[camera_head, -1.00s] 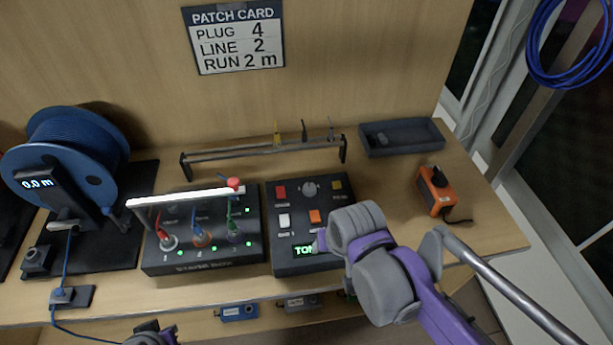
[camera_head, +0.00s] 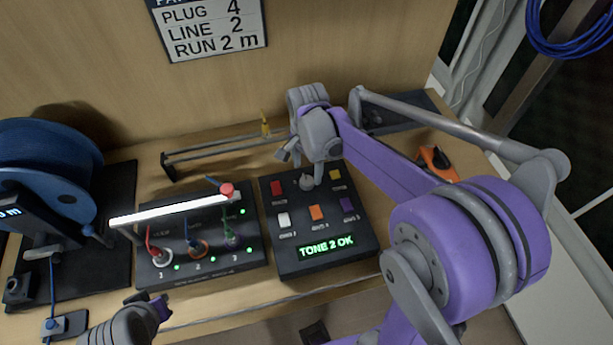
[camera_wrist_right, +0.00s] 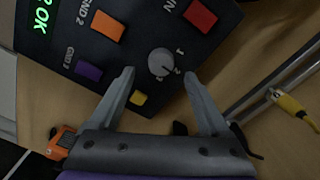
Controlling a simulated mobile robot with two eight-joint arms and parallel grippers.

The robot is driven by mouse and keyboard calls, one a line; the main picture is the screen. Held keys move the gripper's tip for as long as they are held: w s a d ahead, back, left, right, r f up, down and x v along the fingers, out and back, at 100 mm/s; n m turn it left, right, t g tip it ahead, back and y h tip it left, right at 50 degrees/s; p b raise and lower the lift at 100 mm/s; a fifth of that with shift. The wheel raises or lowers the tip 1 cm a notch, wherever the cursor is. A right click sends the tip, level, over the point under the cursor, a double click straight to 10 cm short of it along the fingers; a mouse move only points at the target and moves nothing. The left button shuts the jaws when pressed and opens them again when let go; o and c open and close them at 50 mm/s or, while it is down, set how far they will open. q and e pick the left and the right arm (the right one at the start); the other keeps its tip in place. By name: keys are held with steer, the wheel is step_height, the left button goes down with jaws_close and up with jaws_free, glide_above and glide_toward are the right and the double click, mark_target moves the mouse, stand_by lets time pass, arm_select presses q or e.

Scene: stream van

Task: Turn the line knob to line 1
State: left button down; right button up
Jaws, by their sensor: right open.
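The line knob (camera_head: 306,182) is a small grey round dial on the dark tone panel (camera_head: 282,247), among coloured buttons. In the right wrist view the knob (camera_wrist_right: 161,63) shows a pale mark and small numerals beside it; its exact setting is hard to read. The panel's display (camera_head: 326,247) reads "TONE 2 OK". My right gripper (camera_head: 301,166) is just above and behind the knob. In the wrist view its open fingers (camera_wrist_right: 160,76) straddle the near side of the knob, without visible grip. My left gripper (camera_head: 150,308) is low at the front left, its jaws unclear.
The stage box (camera_head: 205,262) with plugged cables and a white bar stands left of the panel. A cable rack (camera_head: 215,150) is behind. An orange device (camera_head: 436,162) sits at right, partly behind my arm. The patch card (camera_head: 210,27) reads plug 4, line 2, run 2 m.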

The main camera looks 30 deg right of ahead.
mark_target(307, 180)
steer(key=shift+f, duration=2.3)
steer(key=shift+w, duration=0.1)
jaws_close()
steer(key=n+b, duration=0.1)
steer(key=n, duration=0.4)
steer(key=shift+n+b, duration=0.3)
steer(key=shift+b, duration=0.1)
steer(key=n, duration=0.3)
steer(key=shift+b, duration=0.3)
steer(key=shift+n, duration=1.7)
